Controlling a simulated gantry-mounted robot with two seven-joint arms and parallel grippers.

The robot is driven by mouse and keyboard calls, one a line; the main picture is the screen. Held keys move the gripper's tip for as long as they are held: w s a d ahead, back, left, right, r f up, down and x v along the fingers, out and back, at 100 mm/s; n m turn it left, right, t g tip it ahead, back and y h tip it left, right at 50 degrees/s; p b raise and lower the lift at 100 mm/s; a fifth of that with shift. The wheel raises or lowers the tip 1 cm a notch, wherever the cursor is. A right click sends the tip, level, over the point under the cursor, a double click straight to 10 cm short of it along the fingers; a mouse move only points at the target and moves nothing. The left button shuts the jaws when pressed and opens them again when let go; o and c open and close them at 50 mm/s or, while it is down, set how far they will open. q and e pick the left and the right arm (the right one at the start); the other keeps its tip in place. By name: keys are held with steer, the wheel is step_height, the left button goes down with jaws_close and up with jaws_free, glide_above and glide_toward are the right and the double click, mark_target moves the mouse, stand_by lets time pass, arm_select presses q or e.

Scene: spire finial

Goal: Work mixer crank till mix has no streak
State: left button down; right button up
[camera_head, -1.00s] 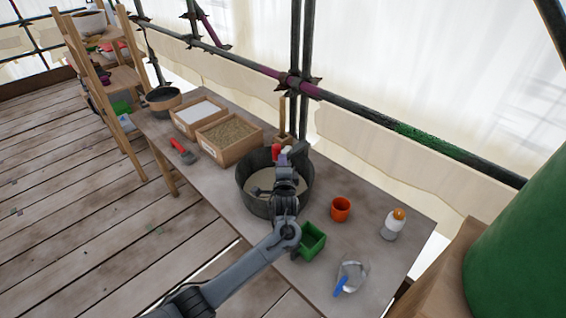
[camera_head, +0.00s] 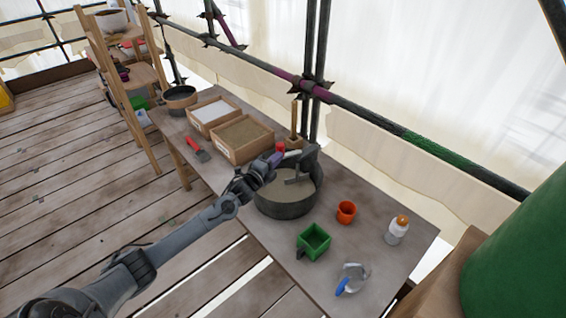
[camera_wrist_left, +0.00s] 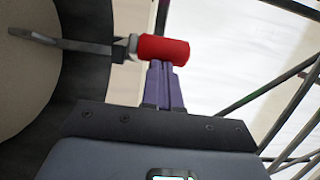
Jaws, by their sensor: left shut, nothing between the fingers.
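The mixer is a dark round tub (camera_head: 285,205) on the table, holding beige mix (camera_head: 280,190). The part of the mix in the left wrist view (camera_wrist_left: 22,85) looks even, without a clear streak. The red crank handle (camera_head: 281,147) is above the tub's back-left side. It is large in the wrist view (camera_wrist_left: 163,49), on a grey metal arm (camera_wrist_left: 75,45) reaching over the tub. My left gripper (camera_wrist_left: 166,66) is shut and empty, its purple fingertips right at the handle's underside; I cannot tell whether they touch. My right gripper is out of view.
Boxes of white powder (camera_head: 213,112) and sand (camera_head: 243,135) stand behind the tub. A red-handled trowel (camera_head: 197,148) lies left. A green box (camera_head: 313,240), orange cup (camera_head: 346,211), bottle (camera_head: 398,228) and blue-handled scoop (camera_head: 352,278) are nearer the front. A scaffold rail runs behind.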

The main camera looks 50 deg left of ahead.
arm_select(q)
steer(key=a+m+h+b, duration=0.2)
steer(key=h, duration=0.1)
steer(key=shift+w+a, duration=0.15)
steer(key=shift+w, duration=0.05)
steer(key=shift+m+h, duration=0.3)
steer(key=shift+h, duration=0.1)
steer(key=s+d+p, duration=0.3)
steer(key=s+p, duration=0.1)
steer(key=s, duration=0.8)
steer(key=shift+s, duration=0.4)
stand_by(0.4)
